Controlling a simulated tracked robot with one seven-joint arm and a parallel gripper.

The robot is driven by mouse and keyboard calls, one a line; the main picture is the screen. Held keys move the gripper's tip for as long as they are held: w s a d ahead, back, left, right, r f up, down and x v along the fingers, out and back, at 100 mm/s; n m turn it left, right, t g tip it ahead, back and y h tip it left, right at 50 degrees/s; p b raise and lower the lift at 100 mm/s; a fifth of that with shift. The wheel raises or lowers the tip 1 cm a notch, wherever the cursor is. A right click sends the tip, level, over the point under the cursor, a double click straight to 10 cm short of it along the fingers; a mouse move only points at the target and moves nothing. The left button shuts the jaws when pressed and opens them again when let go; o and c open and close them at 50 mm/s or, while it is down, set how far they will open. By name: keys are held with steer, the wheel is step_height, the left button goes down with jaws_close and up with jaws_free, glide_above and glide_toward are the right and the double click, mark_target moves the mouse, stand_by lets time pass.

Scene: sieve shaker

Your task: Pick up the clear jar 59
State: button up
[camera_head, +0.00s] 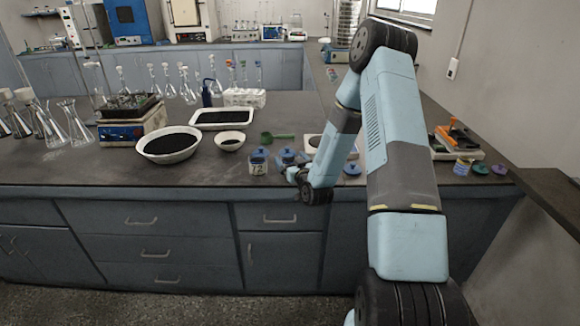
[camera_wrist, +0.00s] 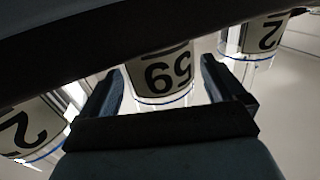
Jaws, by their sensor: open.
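The clear jar 59 (camera_wrist: 160,76) shows in the wrist view, with its white label upside down in the picture. It stands between the two fingers of my gripper (camera_wrist: 162,82), which are apart on either side of it. No clear contact shows, and my wrist hides one end of the jar. In the head view my gripper (camera_head: 297,174) is low over the front of the bench beside blue-lidded jars (camera_head: 288,155). I cannot tell there which one is jar 59.
Labelled jars stand close on the left (camera_wrist: 28,130) and right (camera_wrist: 262,36) in the wrist view. In the head view another labelled jar (camera_head: 258,163) stands left of my gripper. A green scoop (camera_head: 277,137) and a white bowl (camera_head: 229,141) lie behind.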

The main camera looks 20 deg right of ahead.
steer(key=shift+w+a, duration=0.1)
steer(key=shift+w, duration=0.45)
steer(key=shift+c, duration=0.5)
steer(key=c, duration=1.1)
